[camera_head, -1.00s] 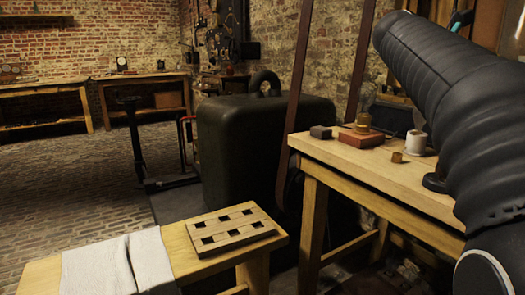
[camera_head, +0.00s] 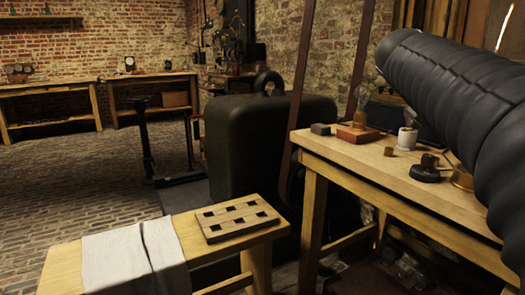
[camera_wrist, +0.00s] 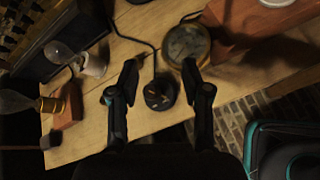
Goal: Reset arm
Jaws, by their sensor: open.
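My gripper (camera_wrist: 160,72) is open and empty in the wrist view, its two black fingers spread above the wooden table (camera_wrist: 128,48). A black round fitting (camera_wrist: 160,94) with a cord lies on the table below, seen between the fingers. A round brass-rimmed piece (camera_wrist: 186,44) lies near the right fingertip. I cannot tell the height of the fingers above them. In the head view my arm crosses the right side, and the gripper is out of frame.
A bulb on a red-brown base (camera_head: 358,134), a white socket (camera_head: 407,138) with a glass bulb, and a dark block (camera_head: 321,129) stand on the table. A low bench carries a wooden rack (camera_head: 237,218) with several square holes and a pale cloth (camera_head: 134,259).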

